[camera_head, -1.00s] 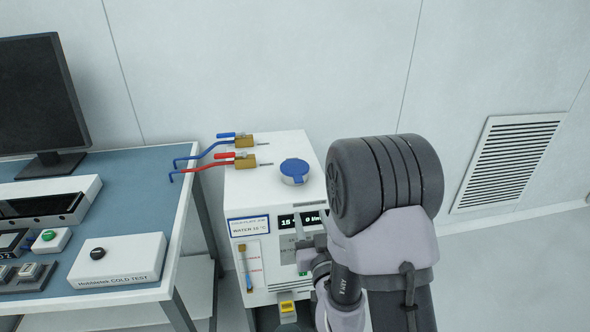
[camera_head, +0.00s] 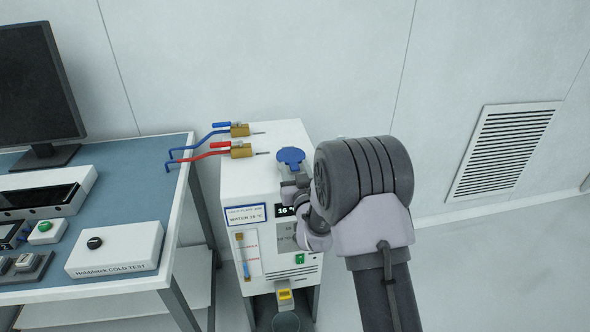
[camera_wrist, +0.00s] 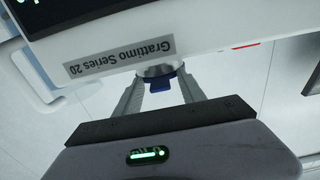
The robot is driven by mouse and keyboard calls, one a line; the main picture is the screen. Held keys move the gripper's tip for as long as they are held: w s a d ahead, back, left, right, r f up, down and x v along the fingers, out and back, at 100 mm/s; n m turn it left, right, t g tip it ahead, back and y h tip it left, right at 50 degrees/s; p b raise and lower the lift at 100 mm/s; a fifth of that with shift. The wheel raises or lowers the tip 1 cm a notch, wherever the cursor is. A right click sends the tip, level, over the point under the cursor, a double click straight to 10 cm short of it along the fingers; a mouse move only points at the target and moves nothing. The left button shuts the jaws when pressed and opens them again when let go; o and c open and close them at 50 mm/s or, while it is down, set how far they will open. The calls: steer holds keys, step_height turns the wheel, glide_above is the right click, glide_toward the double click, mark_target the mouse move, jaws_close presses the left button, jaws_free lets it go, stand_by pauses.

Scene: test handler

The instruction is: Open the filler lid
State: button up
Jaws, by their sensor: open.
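The blue filler lid (camera_head: 291,156) sits on the filler neck at the top of the white chiller (camera_head: 245,180). It looks shut, though my gripper partly hides it. In the wrist view the lid's blue tab (camera_wrist: 162,85) shows in front of the pale round neck (camera_wrist: 157,71). My gripper (camera_wrist: 160,80) is open, with one finger on each side of the tab and gaps between. In the head view my gripper (camera_head: 290,181) is at the front edge of the chiller's top, just in front of the lid; its fingertips are hard to make out.
A blue-topped bench (camera_head: 130,205) is at the left. The wall is behind, and the floor at right is clear.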

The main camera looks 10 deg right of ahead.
steer(key=shift+s+r, duration=0.1)
steer(key=c, duration=1)
jaws_close()
steer(key=shift+r, duration=0.3)
